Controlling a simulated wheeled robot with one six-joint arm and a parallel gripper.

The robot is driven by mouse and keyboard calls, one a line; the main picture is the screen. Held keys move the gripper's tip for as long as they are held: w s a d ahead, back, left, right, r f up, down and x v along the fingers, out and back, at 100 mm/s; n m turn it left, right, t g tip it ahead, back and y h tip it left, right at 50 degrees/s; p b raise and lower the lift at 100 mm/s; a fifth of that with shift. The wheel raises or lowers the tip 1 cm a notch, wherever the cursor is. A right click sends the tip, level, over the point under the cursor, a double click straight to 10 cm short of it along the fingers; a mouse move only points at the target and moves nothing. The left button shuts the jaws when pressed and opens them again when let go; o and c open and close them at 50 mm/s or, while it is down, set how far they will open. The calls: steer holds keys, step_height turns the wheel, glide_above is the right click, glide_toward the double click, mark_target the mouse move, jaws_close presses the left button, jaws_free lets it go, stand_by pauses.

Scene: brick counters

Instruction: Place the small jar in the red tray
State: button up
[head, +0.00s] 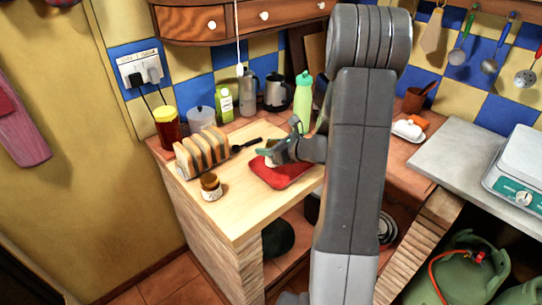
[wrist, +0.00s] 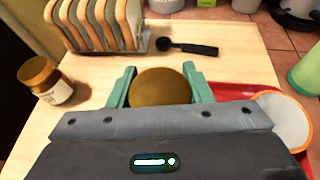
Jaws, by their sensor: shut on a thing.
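My gripper (wrist: 160,88) is shut on a small jar with a round brown-gold lid (wrist: 160,87), seen from above between its green fingers. In the head view my gripper (head: 276,152) is at the far edge of the red tray (head: 284,178); the held jar is mostly hidden there. The red tray shows at the right in the wrist view (wrist: 238,90). Whether the jar touches the tray or counter I cannot tell. A second jar with a brown lid and pale label (head: 210,188) stands on the wooden counter, left of the tray; it also shows in the wrist view (wrist: 50,82).
A toast rack with bread (head: 203,150) and a black spoon (head: 245,145) lie behind. A white round thing with an orange rim (wrist: 284,120) is at the tray's right. Bottles and jars line the wall, including a green bottle (head: 302,100). The wooden counter's front (head: 240,215) is clear.

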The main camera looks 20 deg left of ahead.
steer(key=shift+f, duration=1.75)
steer(key=shift+f, duration=0.2)
steer(key=o, duration=1.2)
steer(key=shift+r, duration=0.1)
steer(key=shift+r, duration=0.15)
steer(key=b+v, duration=0.1)
steer(key=v, duration=1.1)
steer(key=shift+b, duration=0.3)
